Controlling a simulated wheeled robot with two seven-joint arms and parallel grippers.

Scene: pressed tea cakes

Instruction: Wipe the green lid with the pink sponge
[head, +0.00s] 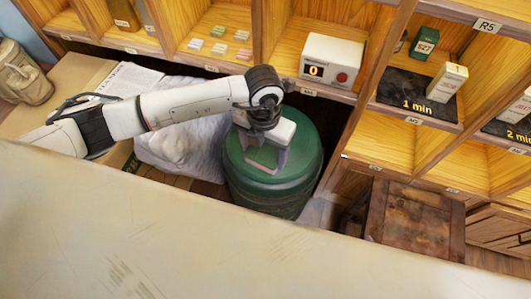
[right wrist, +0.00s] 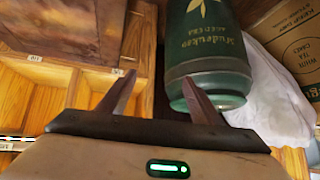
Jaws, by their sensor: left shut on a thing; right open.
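The green lid (head: 308,150) tops a large green canister (head: 265,203) standing on the floor beyond the pale surface in the head view. My left gripper (head: 265,158) points down at the middle of the lid, its fingers at or just above it. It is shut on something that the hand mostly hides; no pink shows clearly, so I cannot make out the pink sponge. Contact with the lid cannot be told. In the right wrist view the canister (right wrist: 208,40) shows upside down with leaf print and lettering. My right gripper (right wrist: 160,98) is open and empty.
Wooden shelves with a white counter box (head: 331,62), a dark "1 min" mat (head: 396,93) and small packets stand behind. A white cloth sack (head: 190,145) sits left of the canister. A wooden crate (head: 415,218) is to its right. The pale surface (head: 200,240) in front is bare.

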